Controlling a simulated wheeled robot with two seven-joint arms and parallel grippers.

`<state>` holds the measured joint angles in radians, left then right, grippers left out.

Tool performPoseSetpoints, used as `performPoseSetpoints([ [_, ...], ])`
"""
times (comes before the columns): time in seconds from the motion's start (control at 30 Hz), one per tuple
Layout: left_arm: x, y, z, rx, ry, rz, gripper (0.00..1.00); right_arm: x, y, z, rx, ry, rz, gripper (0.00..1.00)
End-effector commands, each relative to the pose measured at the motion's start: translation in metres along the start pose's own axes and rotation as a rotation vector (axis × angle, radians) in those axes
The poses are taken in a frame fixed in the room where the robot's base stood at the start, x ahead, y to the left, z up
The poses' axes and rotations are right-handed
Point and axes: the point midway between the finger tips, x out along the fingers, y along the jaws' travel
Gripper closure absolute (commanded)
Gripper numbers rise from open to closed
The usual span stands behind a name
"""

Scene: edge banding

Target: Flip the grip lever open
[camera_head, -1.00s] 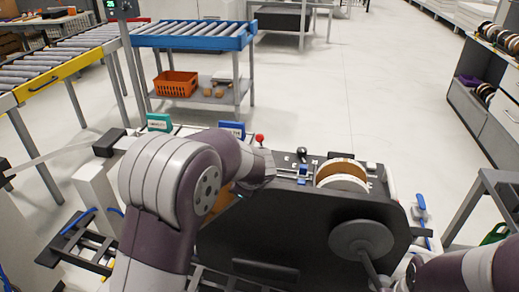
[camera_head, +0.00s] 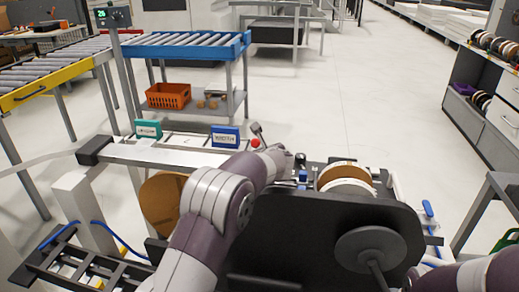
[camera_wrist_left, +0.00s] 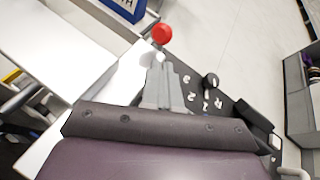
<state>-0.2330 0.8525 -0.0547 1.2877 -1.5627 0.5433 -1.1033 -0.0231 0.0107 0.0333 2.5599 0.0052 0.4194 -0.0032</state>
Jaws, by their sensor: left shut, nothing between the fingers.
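A lever with a red ball knob (camera_head: 255,142) stands at the back edge of the black machine; the knob also shows in the left wrist view (camera_wrist_left: 161,34). A black ball knob (camera_head: 300,158) stands to its right, beside white markings in the left wrist view (camera_wrist_left: 210,80). I cannot tell which one is the grip lever. My left gripper (camera_wrist_left: 160,64) is shut and empty, its grey fingers pointing toward the red knob; contact cannot be told. In the head view my left forearm hides most of that gripper. My right gripper is out of view.
The black machine panel (camera_head: 310,235) carries edge-band rolls (camera_head: 345,180) at the right. A white rail (camera_head: 165,156) with a green box (camera_head: 148,129) and a blue box (camera_head: 225,135) runs left. A blue roller table (camera_head: 185,45) stands behind, with clear floor to its right.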

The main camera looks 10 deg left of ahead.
Motion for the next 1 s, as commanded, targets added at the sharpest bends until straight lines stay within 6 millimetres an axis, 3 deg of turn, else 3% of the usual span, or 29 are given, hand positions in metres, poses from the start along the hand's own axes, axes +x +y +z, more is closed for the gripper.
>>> performPoseSetpoints([
  [0.13,0.027,0.0,0.002,-0.002,0.001,0.001,1.0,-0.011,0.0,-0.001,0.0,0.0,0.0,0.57],
  [0.33,0.049,0.0,0.001,-0.002,0.002,0.0,1.0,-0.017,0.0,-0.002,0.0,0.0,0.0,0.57],
  [0.77,0.054,0.0,0.0,-0.001,0.001,-0.001,1.0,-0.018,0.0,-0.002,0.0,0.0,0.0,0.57],
  [1.0,0.054,0.0,0.013,-0.002,0.001,0.0,1.0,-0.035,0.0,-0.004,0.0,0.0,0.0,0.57],
])
